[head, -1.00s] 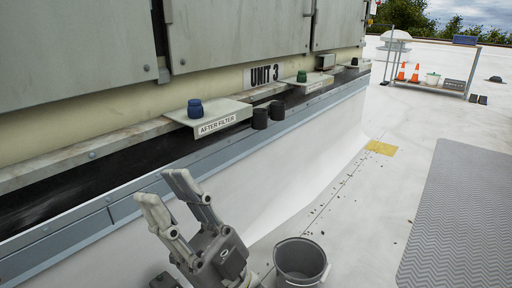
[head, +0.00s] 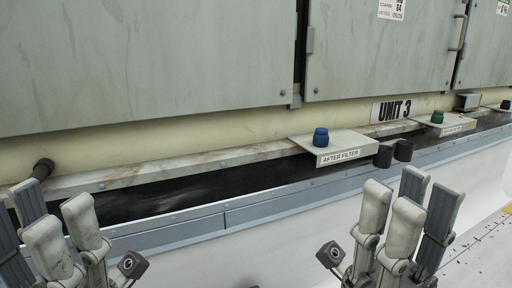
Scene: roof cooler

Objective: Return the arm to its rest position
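My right gripper (head: 405,203) is at the bottom right of the head view, fingers pointing up. Its fingers stand apart with nothing seen between them. It appears in front of the white curb wall, below the shelf labelled AFTER FILTER (head: 346,144). My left gripper (head: 52,222) is at the bottom left, also pointing up with its fingers apart and empty. It appears in front of the dark trough (head: 190,192). The lower parts of both arms are cut off by the picture's bottom edge.
A blue-capped knob (head: 321,137) stands on the AFTER FILTER shelf. Two dark cylinders (head: 403,150) are beside it. A green knob (head: 437,117) is on a shelf further right. A grey metal rail (head: 270,208) edges the trough. The UNIT 3 cabinet (head: 150,60) fills the back.

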